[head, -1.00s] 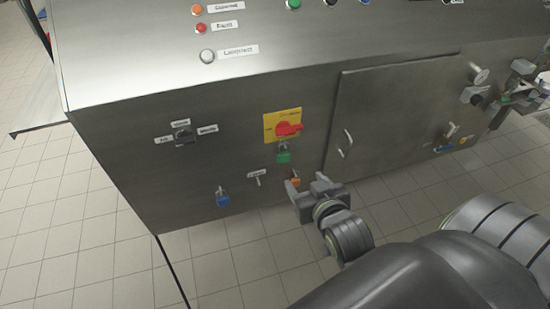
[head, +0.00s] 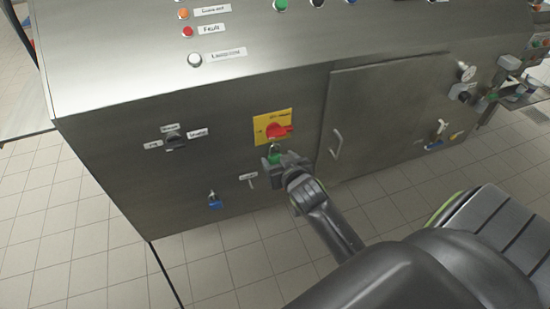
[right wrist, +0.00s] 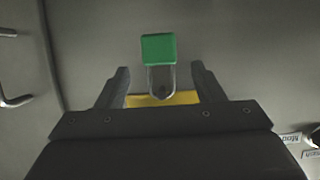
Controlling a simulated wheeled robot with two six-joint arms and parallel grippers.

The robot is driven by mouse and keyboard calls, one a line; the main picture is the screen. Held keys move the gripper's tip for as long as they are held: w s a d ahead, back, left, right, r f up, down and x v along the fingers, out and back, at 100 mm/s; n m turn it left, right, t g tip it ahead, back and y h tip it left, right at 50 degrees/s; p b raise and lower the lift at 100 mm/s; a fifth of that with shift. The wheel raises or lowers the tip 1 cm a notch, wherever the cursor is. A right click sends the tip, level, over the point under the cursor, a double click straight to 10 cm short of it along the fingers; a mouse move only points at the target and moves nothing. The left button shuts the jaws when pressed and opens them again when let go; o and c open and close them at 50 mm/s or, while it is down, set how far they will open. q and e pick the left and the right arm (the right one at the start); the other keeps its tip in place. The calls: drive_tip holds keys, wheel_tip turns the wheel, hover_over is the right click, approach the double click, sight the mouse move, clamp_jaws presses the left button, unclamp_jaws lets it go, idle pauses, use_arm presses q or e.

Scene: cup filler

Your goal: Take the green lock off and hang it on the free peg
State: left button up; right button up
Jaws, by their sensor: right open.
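The green lock (head: 274,153) hangs by its shackle just below the red rotary switch (head: 278,130) on its yellow plate (head: 260,124). In the right wrist view the green lock (right wrist: 159,48) appears inverted, its shackle toward the yellow plate (right wrist: 150,100). My right gripper (head: 274,160) is at the lock, its open fingers (right wrist: 160,72) on either side of the shackle with gaps on both sides. An empty peg (head: 252,184) sticks out under a small label, left of and below the lock. My left gripper is out of view.
A blue lock (head: 214,200) hangs on the panel to the left. A selector knob (head: 175,141) sits above it. A door with a handle (head: 337,143) is right of the switch. The orange lock seen earlier is hidden behind my right gripper.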

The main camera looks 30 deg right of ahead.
drive_tip(key=shift+x, duration=1.2)
drive_tip(key=c, duration=1.1)
drive_tip(key=shift+r, duration=0.1)
drive_tip(key=shift+r, duration=0.3)
drive_tip(key=s+a, duration=0.1)
drive_tip(key=s, duration=0.5)
drive_tip(key=s+a, duration=0.1)
drive_tip(key=s, duration=0.4)
drive_tip(key=s+a+b, duration=0.1)
drive_tip(key=s+a, duration=0.1)
drive_tip(key=s, duration=0.4)
drive_tip(key=shift+s+a+r, duration=0.1)
drive_tip(key=shift+s+r, duration=0.2)
drive_tip(key=shift+r, duration=0.05)
